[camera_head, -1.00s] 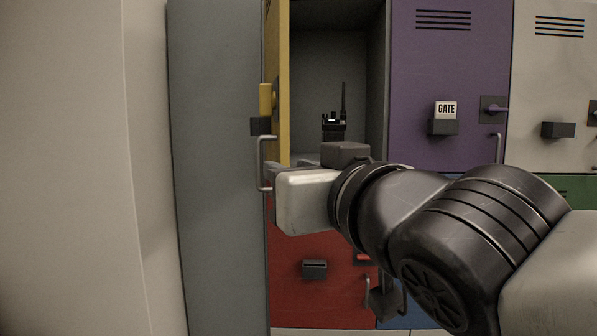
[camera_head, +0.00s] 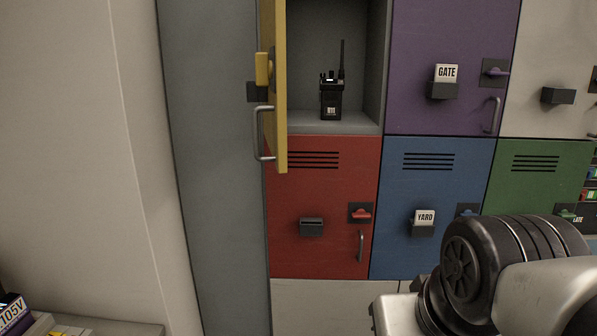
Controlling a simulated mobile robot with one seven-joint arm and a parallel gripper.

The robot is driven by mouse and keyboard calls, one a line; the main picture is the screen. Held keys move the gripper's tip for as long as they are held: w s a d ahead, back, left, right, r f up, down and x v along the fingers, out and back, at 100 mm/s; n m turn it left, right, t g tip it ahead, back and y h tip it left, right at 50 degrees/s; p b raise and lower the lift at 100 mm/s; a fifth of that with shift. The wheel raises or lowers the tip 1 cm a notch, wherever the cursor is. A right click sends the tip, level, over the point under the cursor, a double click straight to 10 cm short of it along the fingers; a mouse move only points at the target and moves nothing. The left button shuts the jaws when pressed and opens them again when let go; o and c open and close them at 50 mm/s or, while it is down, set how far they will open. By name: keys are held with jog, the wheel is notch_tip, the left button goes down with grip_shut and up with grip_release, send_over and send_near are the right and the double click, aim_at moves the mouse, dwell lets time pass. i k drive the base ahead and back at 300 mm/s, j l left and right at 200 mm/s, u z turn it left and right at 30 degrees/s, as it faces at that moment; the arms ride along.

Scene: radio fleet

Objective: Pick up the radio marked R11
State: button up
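A black handheld radio (camera_head: 331,101) with a tall antenna stands upright on the floor of an open locker (camera_head: 352,124). A small white label shows low on its front, too small to read, so I cannot tell whether it is marked R11. The locker's yellow door (camera_head: 279,90) is swung open toward me on the left side. My arm is at the lower right, below and to the right of the radio and apart from it. My gripper's fingers are outside the picture.
The closed red locker (camera_head: 325,185) is below the open one. Closed purple GATE (camera_head: 430,40), blue YARD (camera_head: 433,180) and green (camera_head: 540,165) lockers are to the right. The yellow door sticks out with its handle (camera_head: 262,135). A grey surface with items (camera_head: 95,328) is at lower left.

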aim_at(331, 88)
jog(key=i+j+u, duration=0.4)
jog(key=k+z, duration=0.1)
jog(key=z, duration=1.15)
